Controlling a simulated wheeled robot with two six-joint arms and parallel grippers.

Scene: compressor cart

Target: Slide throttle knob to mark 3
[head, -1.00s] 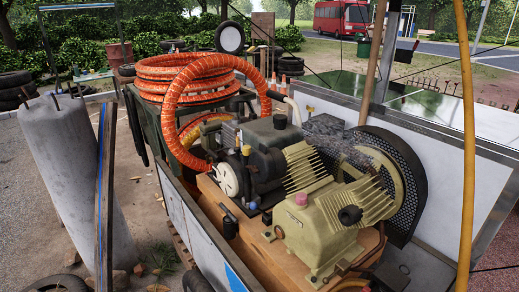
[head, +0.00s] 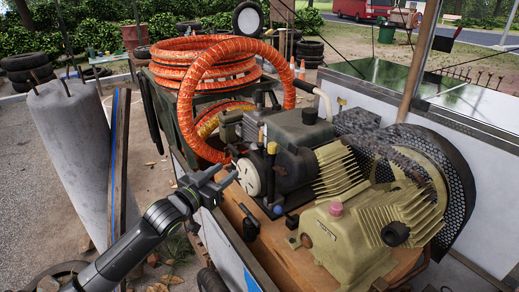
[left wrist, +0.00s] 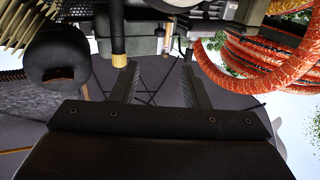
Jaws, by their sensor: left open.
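A small black upright knob (head: 251,228), which looks like the throttle knob, stands at the near left edge of the wooden deck beside a narrow dark plate. I cannot read any marks by it. My left gripper (head: 221,174) is open and empty, above and left of this knob, in front of the engine's pale round cover (head: 248,177). In the left wrist view its two fingers (left wrist: 160,88) are apart with nothing between them. A black post with a yellow tip (head: 271,150) rises right of the gripper; a similar yellow tip (left wrist: 119,60) shows by a finger in the wrist view.
The dark engine (head: 300,135) and the cream ribbed compressor (head: 345,235) fill the wooden deck (head: 290,262). A thick orange hose (head: 200,80) arches behind the gripper. A concrete cylinder (head: 70,150) and leaning boards (head: 119,160) stand left of the cart.

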